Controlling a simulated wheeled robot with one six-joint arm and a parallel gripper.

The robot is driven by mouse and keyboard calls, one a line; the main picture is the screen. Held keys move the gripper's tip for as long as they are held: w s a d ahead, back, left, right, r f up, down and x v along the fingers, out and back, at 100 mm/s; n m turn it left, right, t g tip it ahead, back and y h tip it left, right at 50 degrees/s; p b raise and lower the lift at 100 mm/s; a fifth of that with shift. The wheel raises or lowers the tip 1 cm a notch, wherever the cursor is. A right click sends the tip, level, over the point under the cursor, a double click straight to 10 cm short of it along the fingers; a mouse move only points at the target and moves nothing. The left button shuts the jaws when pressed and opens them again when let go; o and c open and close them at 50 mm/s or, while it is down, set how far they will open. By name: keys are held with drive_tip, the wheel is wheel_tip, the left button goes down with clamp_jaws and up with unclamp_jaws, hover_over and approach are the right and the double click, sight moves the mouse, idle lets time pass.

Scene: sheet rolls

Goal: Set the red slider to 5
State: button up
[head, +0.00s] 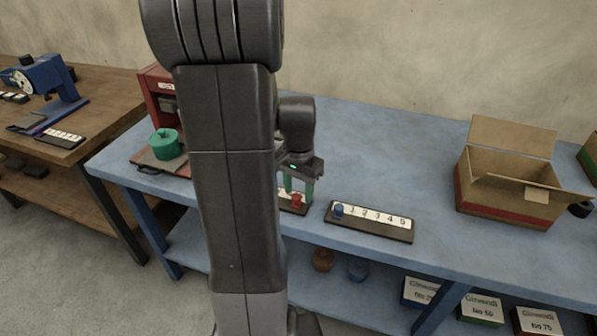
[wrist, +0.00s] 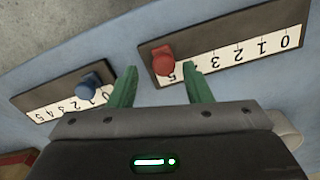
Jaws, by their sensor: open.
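The red slider knob (head: 297,200) stands on its dark scale board at the front of the blue bench, partly hidden by my arm. In the wrist view the red knob (wrist: 163,60) is at the 5 end of the white number strip (wrist: 240,50), beside the digit 5. The strip shows upside down there, with 0 at the far right. My gripper (head: 298,188) is open, its green fingers pointing down around the knob's position. In the wrist view my gripper (wrist: 160,70) has a fingertip on each side of the knob, with gaps visible; I see no contact.
A second board (head: 375,224) with a blue knob (head: 338,210) at its low end lies just right of the red one. An open cardboard box (head: 505,185) stands on the right. A green pot (head: 165,144) is on the left. The bench behind the boards is clear.

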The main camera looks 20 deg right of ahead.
sight(298, 196)
wheel_tip(298, 196, up, 13)
drive_tip(key=p, duration=0.1)
idle(0.5)
wheel_tip(298, 196, down, 14)
drive_tip(key=shift+r+b, duration=0.1)
drive_tip(key=shift+b, duration=0.5)
drive_tip(key=shift+w+a, duration=0.4)
drive_tip(key=shift+a, duration=0.2)
drive_tip(key=shift+r, duration=0.15)
